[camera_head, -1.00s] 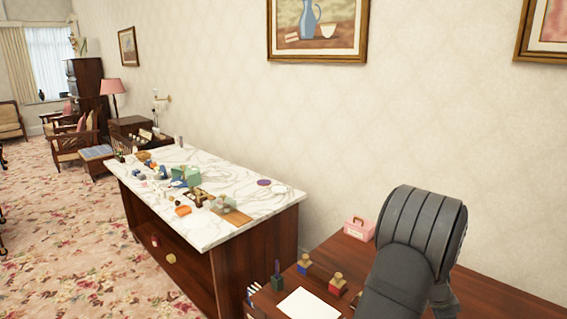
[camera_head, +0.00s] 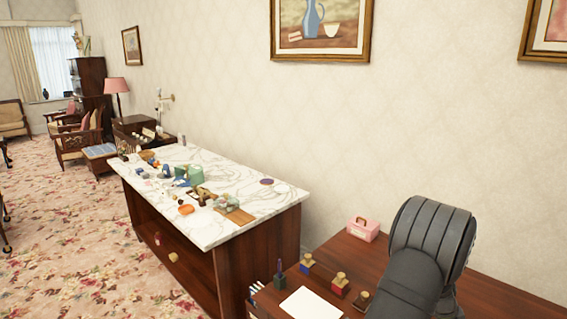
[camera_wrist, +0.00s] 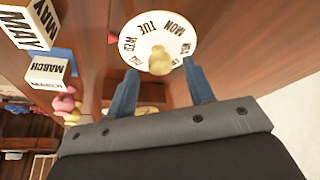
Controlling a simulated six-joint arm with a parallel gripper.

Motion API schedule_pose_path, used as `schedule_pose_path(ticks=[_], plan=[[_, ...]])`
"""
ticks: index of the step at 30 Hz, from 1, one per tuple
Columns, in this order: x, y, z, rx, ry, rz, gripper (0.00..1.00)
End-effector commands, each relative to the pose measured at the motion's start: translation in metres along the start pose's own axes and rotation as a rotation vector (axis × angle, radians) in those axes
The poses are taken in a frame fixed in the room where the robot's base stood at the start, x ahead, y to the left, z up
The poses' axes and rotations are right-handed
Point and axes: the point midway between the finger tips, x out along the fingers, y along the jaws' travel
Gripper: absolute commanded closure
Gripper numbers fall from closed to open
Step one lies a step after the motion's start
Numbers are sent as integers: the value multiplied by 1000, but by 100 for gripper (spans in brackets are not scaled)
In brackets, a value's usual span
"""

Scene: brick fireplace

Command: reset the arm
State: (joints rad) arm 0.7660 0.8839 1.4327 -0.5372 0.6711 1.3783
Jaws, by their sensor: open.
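My gripper (camera_wrist: 159,66) is open in the wrist view, with two blue-grey fingers spread apart. A round white disc (camera_wrist: 180,18) printed with day names lies beyond the fingertips. A brass-coloured knob (camera_wrist: 159,60) at the disc's middle shows between the fingers; I cannot tell how far it is from them. In the head view my dark grey arm fills the lower right and the gripper is hidden.
White month blocks (camera_wrist: 48,68) are at the wrist view's left. In the head view, a brown desk (camera_head: 400,252) bears a pink box (camera_head: 362,229), white paper (camera_head: 311,304) and small stamps (camera_head: 340,284). A cluttered marble-topped counter (camera_head: 240,180) stands left.

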Motion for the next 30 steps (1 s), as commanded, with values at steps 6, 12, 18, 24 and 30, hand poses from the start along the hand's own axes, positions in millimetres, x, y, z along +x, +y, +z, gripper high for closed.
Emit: schedule_pose_path(ticks=[6, 12, 18, 24, 30], plan=[[-37, -1, 0, 1, 2, -5, 52], [-75, -1, 0, 1, 1, -4, 52], [-116, -1, 0, 1, 2, -4, 52], [-156, -1, 0, 0, 2, -5, 52], [-135, 1, 1, 0, -3, 4, 52]])
